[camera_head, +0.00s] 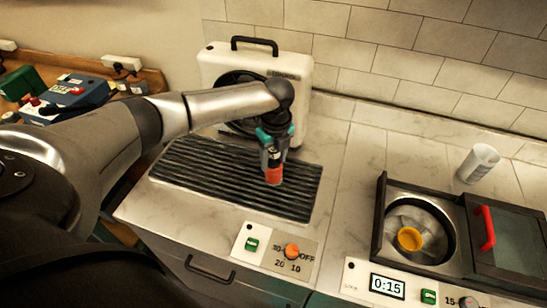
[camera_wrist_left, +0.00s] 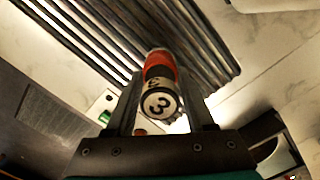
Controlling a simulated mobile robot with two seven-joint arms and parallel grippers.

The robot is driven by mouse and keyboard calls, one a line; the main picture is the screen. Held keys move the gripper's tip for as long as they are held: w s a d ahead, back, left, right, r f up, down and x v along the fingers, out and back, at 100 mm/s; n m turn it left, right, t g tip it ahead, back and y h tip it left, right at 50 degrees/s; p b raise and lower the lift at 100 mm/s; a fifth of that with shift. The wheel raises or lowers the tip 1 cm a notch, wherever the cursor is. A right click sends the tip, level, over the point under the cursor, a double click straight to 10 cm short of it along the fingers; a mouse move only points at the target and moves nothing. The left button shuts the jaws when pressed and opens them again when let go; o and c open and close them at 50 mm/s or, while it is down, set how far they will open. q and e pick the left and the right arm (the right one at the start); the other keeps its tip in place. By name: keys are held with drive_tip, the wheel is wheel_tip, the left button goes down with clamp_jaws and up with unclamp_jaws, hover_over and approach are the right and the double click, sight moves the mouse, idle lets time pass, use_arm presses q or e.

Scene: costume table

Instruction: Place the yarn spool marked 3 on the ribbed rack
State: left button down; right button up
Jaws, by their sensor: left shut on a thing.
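My left gripper (camera_head: 270,148) is shut on the yarn spool marked 3 (camera_head: 274,173), which is orange-red with a pale end. The spool also shows in the left wrist view (camera_wrist_left: 160,100), between the two fingers, with the "3" on its end facing the camera. In the head view the spool is upright over the right part of the dark ribbed rack (camera_head: 220,172). I cannot tell whether its lower end touches the ribs. The rack also shows in the left wrist view (camera_wrist_left: 105,40) beyond the spool. My right gripper is not in view.
A white fan unit (camera_head: 293,68) with a black handle stands behind the rack. At the right is a dark-framed basin (camera_head: 381,230) holding a yellow thing (camera_head: 409,238), and a white cup (camera_head: 479,163). A panel with an orange knob (camera_head: 291,251) is in front.

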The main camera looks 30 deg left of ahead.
sight(273, 148)
use_arm(q)
unclamp_jaws()
idle(0.3)
drive_tip(key=shift+r, duration=0.1)
wheel_tip(273, 148, up, 7)
drive_tip(key=p, duration=0.7)
drive_tip(key=shift+p, duration=0.4)
idle(0.4)
